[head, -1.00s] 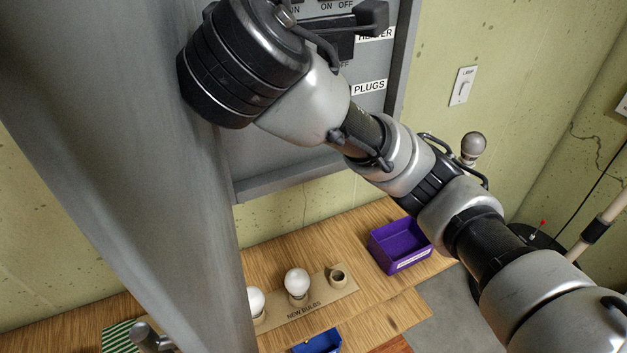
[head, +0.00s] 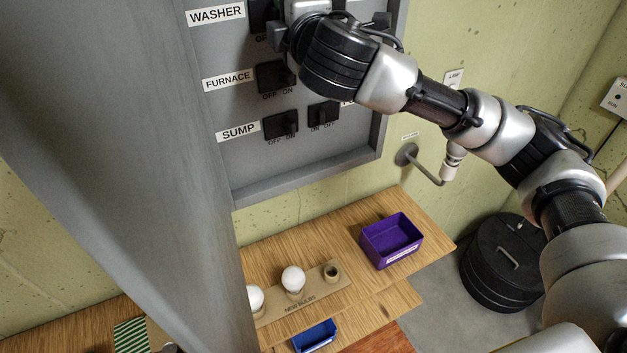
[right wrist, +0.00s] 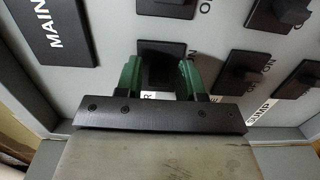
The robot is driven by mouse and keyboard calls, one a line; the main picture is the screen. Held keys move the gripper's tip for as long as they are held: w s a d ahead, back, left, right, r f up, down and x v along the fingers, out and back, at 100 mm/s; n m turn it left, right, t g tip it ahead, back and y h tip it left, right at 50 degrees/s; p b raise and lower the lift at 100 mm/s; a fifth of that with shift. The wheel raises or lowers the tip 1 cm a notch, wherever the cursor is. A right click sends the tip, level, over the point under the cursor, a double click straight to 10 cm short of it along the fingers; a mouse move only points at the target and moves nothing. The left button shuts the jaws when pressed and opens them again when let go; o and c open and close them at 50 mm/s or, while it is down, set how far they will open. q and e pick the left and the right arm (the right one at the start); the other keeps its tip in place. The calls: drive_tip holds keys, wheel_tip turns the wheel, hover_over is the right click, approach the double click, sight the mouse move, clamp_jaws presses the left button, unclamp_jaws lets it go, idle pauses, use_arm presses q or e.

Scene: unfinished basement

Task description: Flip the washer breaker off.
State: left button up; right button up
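The washer breaker (head: 261,14) is a black switch beside the WASHER label (head: 216,14), at the top of the grey panel in the head view. My right gripper (head: 280,36) is at this breaker, partly covering it. In the right wrist view, the green fingers of my right gripper (right wrist: 159,76) stand apart, one on each side of a black breaker (right wrist: 160,58). The end of a label, an "R", shows below it. Whether the fingers touch the switch I cannot tell. The lever's on or off position is hidden. My left gripper is not in view.
The furnace breaker (head: 271,76) and sump breaker (head: 280,125) are below. In the right wrist view, the MAIN label (right wrist: 48,28) is at upper left. The open grey door (head: 150,170) stands left. Below are a purple bin (head: 392,240) and bulbs on a shelf.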

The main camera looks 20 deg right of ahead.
drive_tip(key=s+d+n+y+b, duration=0.1)
drive_tip(key=s+b, duration=0.2)
drive_tip(key=s, duration=0.2)
drive_tip(key=s+d+y+b, duration=0.1)
drive_tip(key=s+d+b, duration=0.1)
drive_tip(key=s, duration=0.4)
wheel_tip(320, 180, down, 29)
drive_tip(key=w+a+m+g+b, duration=0.1)
drive_tip(key=w+a+m+g, duration=0.1)
drive_tip(key=m+g, duration=0.4)
drive_tip(key=shift+w+m+h+b, duration=0.35)
drive_tip(key=shift+w+m, duration=0.1)
drive_tip(key=shift+m, duration=0.65)
drive_tip(key=shift+r, duration=0.1)
